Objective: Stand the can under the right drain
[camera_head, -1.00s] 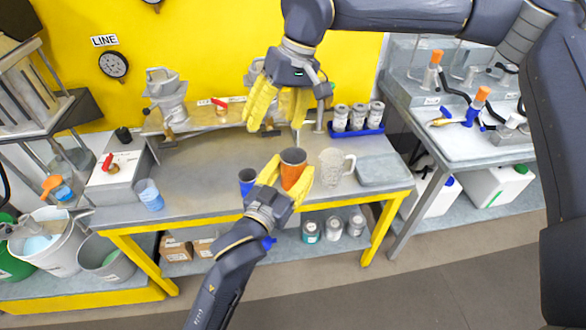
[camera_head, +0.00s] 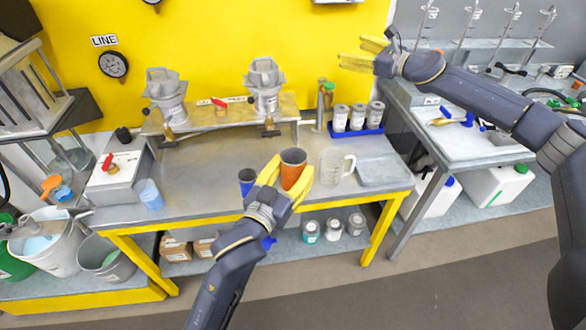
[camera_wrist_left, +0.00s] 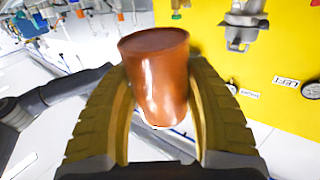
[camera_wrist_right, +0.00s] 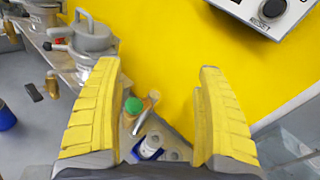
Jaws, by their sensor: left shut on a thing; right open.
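My left gripper (camera_head: 291,178) is shut on the orange-brown can (camera_head: 293,158), fingers on either side, near the front of the grey bench (camera_head: 215,175). The can also fills the middle of the left wrist view (camera_wrist_left: 157,78); I cannot tell whether its base touches the bench. The right drain (camera_head: 269,129) hangs under the right drum agitator (camera_head: 264,88), behind and left of the can. The space under it looks empty. My right gripper (camera_head: 360,55) is open and empty, up by the yellow wall, right of that agitator.
A blue cup (camera_head: 247,176) stands left of the can, a clear jug (camera_head: 336,167) to its right. The left agitator (camera_head: 166,95) has its own drain (camera_head: 168,138). A blue tray (camera_head: 357,132) of jars and a green-topped post (camera_head: 325,100) stand right.

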